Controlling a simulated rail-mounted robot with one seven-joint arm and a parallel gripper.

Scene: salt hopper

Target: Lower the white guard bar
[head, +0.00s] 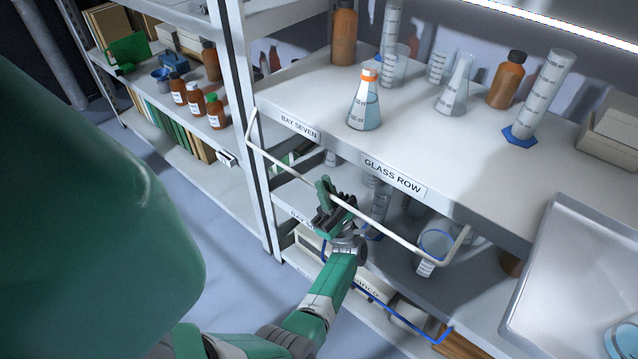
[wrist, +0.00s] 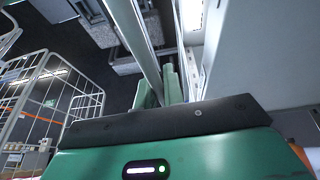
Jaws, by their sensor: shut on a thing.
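The white guard bar (head: 385,232) runs across the front of the shelf unit in the head view, from the left post to the right end by the sink. Its long rail hangs out in front of and below the edge of the top glassware shelf. My gripper (head: 335,195) is shut on the rail, left of its middle. In the wrist view the pale bar (wrist: 142,50) runs down to my green fingers (wrist: 162,92), which close around it. The exact contact is partly hidden by the gripper body.
The top shelf (head: 310,100) holds an orange-capped flask (head: 366,100), cylinders and brown bottles. A beaker (head: 436,245) stands on the shelf below, behind the bar. A blue bar (head: 400,318) crosses lower down. A metal sink (head: 575,270) is at right. The left aisle floor is clear.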

